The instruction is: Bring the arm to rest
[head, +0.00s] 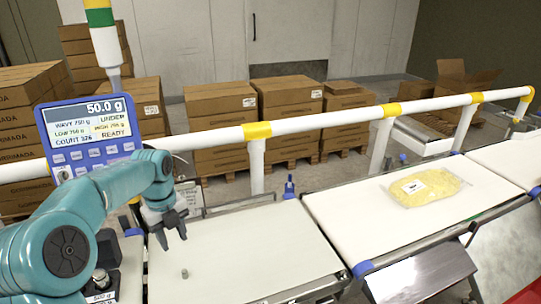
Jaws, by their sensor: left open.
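My left arm (68,240) comes in from the left, teal, bent at the elbow. Its gripper (173,243) points down over the left edge of the near white belt (240,252), fingers apart and empty. A small grey metal weight (185,274) stands on this belt, below and slightly right of the gripper, apart from it. A larger weight (100,279) stands at the lower left, partly behind my arm. My right gripper is out of the picture.
A blue display (88,132) reads 50.0 g. A clear bag of yellow food (424,187) lies on the right belt (350,215). A white guard rail (330,118) with yellow joints runs behind the belts. Stacked cartons (222,115) stand beyond it. The near belt's middle is clear.

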